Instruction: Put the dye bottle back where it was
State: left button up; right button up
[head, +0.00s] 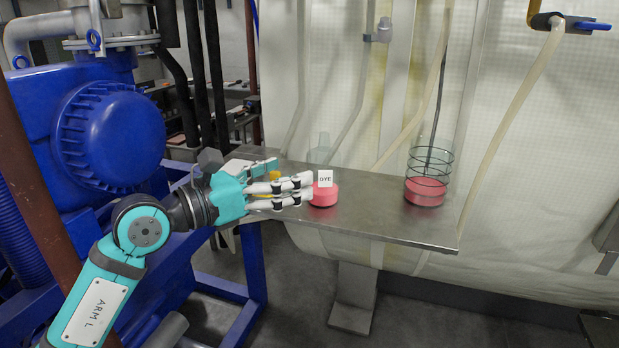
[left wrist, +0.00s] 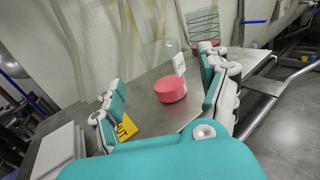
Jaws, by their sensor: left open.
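The dye bottle (head: 323,197) stands upright on the metal shelf, with pink dye in a clear vessel and a white label reading DYE. It also shows in the left wrist view (left wrist: 171,90), ahead of my fingers and between them in the picture. My left gripper (head: 307,186) is open and reaches in from the left, its fingertips close to the bottle's left side. In the left wrist view (left wrist: 160,85) the fingers are spread apart with nothing held. Whether a fingertip touches the bottle I cannot tell. My right gripper is not in view.
The metal shelf (head: 385,217) has bare room right of the bottle. A clear vessel with a wire coil and pink liquid (head: 425,192) stands near its right end. A yellow tag (left wrist: 126,128) lies by my left finger. Hoses hang behind; a blue pump (head: 110,133) stands left.

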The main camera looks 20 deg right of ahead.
pick_arm(q)
jog(key=v, duration=0.3)
jog(key=shift+s+a+b, duration=0.2)
jog(key=shift+a+b, duration=0.1)
jog(key=shift+b, duration=0.1)
